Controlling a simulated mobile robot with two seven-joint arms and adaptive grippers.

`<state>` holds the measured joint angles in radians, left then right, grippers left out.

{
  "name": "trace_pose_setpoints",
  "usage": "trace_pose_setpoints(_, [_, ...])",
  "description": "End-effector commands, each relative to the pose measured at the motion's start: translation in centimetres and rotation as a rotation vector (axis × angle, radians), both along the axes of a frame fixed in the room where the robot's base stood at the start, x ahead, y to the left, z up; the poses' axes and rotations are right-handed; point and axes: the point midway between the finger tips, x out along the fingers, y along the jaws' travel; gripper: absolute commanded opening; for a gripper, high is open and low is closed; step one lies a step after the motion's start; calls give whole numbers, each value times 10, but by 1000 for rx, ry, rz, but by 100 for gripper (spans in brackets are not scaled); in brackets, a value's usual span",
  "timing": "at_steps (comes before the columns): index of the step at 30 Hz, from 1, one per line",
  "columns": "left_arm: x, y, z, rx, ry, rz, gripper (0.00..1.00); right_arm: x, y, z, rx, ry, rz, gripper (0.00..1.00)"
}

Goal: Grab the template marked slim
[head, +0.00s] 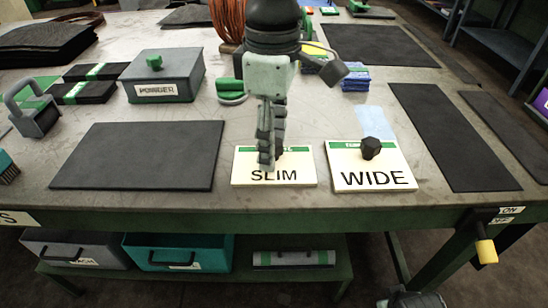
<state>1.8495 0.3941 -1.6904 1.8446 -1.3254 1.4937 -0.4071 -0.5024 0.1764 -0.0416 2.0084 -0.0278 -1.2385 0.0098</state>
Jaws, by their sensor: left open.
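The template marked SLIM (274,176) is a cream plate with a green strip, lying flat near the table's front edge. Its dark knob (281,153) is mostly hidden behind my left gripper (268,160). That gripper points down over the plate, open, with its fingers at the knob; I cannot tell whether they touch it. The template marked WIDE (371,182) lies just to the right, its black knob in full view. A grey-green part at the bottom edge may be my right gripper (411,299), mostly cut off.
A dark mat (138,155) lies left of the templates and another (450,135) lies to the right. Blue packets (355,78) and a coil of copper-coloured wire (228,20) are behind.

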Motion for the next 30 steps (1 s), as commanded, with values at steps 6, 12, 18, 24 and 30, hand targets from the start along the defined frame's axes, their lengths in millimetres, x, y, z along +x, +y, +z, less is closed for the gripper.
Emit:
trace_pose_setpoints(6, [0, 0, -5, -2, 0, 1, 50, 0, 0, -1, 1, 0, -1, 0])
trace_pose_setpoints(12, [0, 0, -5, -1, -1, 1, 36, 0, 0, -1, 1, 0, -1, 0])
trace_pose_setpoints(18, [0, 0, -5, -1, -1, 1, 11, 0, 0, -1, 1, 0, -1, 0])
trace_pose_setpoints(24, [0, 0, -4, -1, -2, 1, 0, 0, 0, -1, 1, 0, -1, 0])
trace_pose_setpoints(30, [1, 0, -3, -1, -2, 1, 0, 0, 0, -1, 1, 0, 0, 0])
